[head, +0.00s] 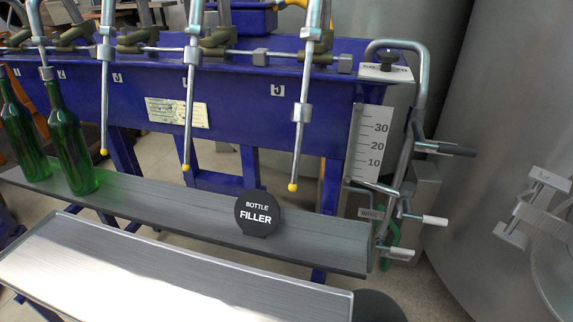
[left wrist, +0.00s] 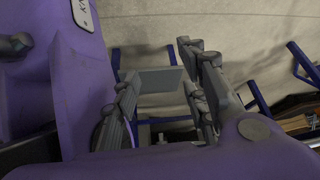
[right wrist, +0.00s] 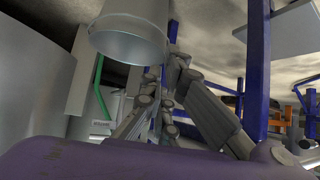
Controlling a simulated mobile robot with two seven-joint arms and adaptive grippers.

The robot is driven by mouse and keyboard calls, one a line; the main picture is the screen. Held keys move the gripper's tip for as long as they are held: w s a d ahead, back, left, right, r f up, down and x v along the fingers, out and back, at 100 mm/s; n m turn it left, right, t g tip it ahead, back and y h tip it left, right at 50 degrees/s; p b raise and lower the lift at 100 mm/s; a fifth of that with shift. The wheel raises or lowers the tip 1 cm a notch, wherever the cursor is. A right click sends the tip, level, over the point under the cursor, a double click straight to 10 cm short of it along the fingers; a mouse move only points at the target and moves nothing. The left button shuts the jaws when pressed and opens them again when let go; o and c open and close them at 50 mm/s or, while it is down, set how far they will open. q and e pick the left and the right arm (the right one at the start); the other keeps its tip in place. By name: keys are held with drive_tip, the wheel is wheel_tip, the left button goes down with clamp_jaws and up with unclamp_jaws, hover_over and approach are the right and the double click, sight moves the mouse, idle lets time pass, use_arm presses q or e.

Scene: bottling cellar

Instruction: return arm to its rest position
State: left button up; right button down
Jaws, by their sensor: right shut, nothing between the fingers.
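Neither gripper shows in the head view. My left gripper (left wrist: 160,95) shows in the left wrist view with its fingers apart and nothing between them; the floor and blue frame bars lie beyond. My right gripper (right wrist: 165,105) shows in the right wrist view with its fingers shut and empty. A grey cylindrical metal part (right wrist: 130,40) is close above it in that picture; whether they touch I cannot tell. The blue bottle filler (head: 250,90) has several spouts hanging above a grey shelf (head: 160,215) bearing a round black "BOTTLE FILLER" sign (head: 257,213).
Two green bottles (head: 70,150) (head: 22,135) stand upright at the shelf's left. A bright metal surface (head: 180,275) runs along the front. A white scale (head: 369,142) and bent handles (head: 425,219) are at the filler's right end. Large steel tanks (head: 500,110) fill the right side.

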drive_tip(key=s+g, duration=0.4)
drive_tip(key=s, duration=1.7)
use_arm(q)
drive_tip(key=w+r+t+p, duration=0.1)
drive_tip(key=w+r+p, duration=0.2)
drive_tip(key=r+p, duration=1.3)
drive_tip(key=w+r+t+p, duration=0.1)
drive_tip(key=w+r+p, duration=0.2)
drive_tip(key=r+p, duration=1.3)
drive_tip(key=shift+w+d+t+p, duration=0.35)
drive_tip(key=shift+d+p, duration=0.1)
drive_tip(key=shift+p, duration=0.45)
use_arm(e)
drive_tip(key=w+r+t, duration=0.1)
drive_tip(key=w+r, duration=0.3)
drive_tip(key=r, duration=1.2)
drive_tip(key=w+r+t, duration=0.1)
drive_tip(key=w+r, duration=0.3)
drive_tip(key=r, duration=1.2)
drive_tip(key=shift+t, duration=0.4)
use_arm(q)
drive_tip(key=shift+w+r, duration=0.15)
drive_tip(key=shift+w, duration=0.05)
use_arm(e)
drive_tip(key=shift+a+r, duration=0.1)
drive_tip(key=shift+r, duration=0.05)
